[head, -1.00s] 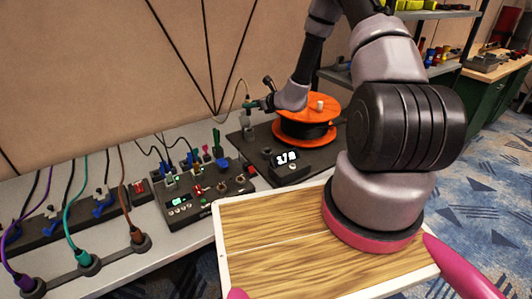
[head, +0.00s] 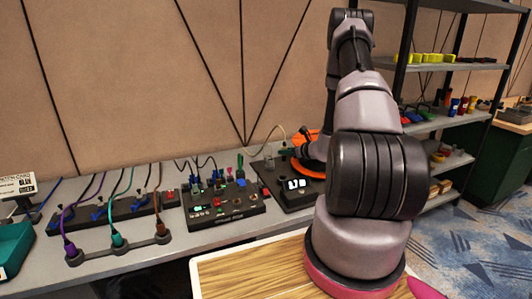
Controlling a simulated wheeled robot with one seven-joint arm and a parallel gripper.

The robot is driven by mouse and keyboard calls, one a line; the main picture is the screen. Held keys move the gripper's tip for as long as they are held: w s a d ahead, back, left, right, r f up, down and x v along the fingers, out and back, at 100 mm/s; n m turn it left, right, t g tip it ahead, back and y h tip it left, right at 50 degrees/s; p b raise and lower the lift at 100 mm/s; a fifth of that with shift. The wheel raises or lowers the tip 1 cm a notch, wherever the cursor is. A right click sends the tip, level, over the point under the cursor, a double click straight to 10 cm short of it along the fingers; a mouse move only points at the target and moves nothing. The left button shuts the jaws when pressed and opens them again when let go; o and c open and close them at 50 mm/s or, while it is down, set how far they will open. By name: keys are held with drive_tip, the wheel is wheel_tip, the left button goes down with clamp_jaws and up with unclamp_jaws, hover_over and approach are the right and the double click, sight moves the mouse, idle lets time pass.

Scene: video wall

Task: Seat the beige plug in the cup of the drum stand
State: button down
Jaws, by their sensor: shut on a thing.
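The drum stand has an orange-flanged drum (head: 303,165), largely hidden behind my arm, on a dark base plate (head: 268,180) at the back of the bench. My gripper (head: 287,151) is small in the head view, at the left edge of the drum. It is shut on the beige plug, which is too small and covered to make out; its beige cable (head: 268,131) arches down to the gripper from the left. I cannot make out the cup, or whether the plug touches it.
A small box with a lit display (head: 297,185) stands in front of the drum. A control panel (head: 224,206) with switches and plugs is left of it. Coloured cables (head: 118,240) and a power strip lie further left. Shelves (head: 455,65) stand at the right.

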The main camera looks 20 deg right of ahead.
drive_tip(key=shift+s+a+f, duration=0.1)
drive_tip(key=shift+a+f, duration=0.05)
drive_tip(key=shift+f, duration=0.45)
drive_tip(key=shift+s+a+f, duration=0.1)
drive_tip(key=shift+f, duration=2.4)
drive_tip(key=shift+f, duration=0.4)
drive_tip(key=shift+f, duration=0.3)
drive_tip(key=shift+f, duration=0.25)
drive_tip(key=shift+d+f, duration=0.1)
drive_tip(key=shift+f, duration=0.05)
